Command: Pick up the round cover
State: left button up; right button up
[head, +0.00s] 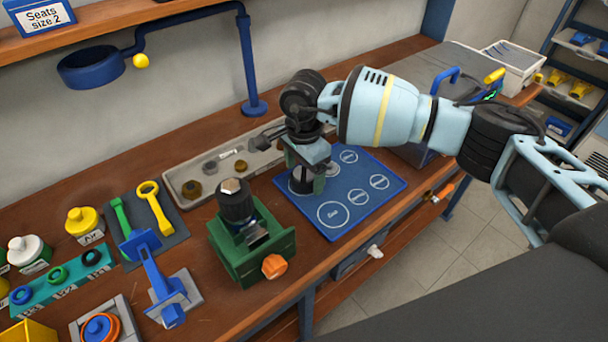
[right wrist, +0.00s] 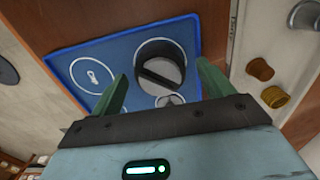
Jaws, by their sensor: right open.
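The round cover (head: 299,183) is a short dark cylinder standing on the blue mat (head: 354,177), partly hidden by my right gripper in the head view. In the right wrist view the cover (right wrist: 160,66) shows a grey top with a dark bar across it. My right gripper (head: 306,172) is over the cover, pointing down. Its green fingers are open in the right wrist view (right wrist: 163,76), one on either side of the cover, with gaps visible. My left gripper is not in view.
A grey tray (head: 172,178) with small metal parts lies behind the mat. A green vise (head: 226,262) holding a dark regulator body stands left of the mat. A blue pipe post (head: 247,65) rises behind. Labelled circles on the mat's right are empty.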

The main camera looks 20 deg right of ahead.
aim_at(304, 175)
jog(key=c, duration=1.1)
jog(key=shift+o, duration=0.2)
jog(key=shift+r, duration=0.15)
jog(key=shift+r, duration=0.5)
notch_tip(304, 175, up, 2)
jog(key=shift+r, duration=0.15)
jog(key=s+d, duration=0.3)
jog(key=s, duration=0.4)
jog(key=s+d+r, duration=0.1)
jog(key=s+d, duration=0.2)
jog(key=s, duration=0.4)
jog(key=shift+s+d+r+b, duration=0.25)
jog(key=shift+d+b, duration=0.05)
jog(key=shift+d, duration=0.1)
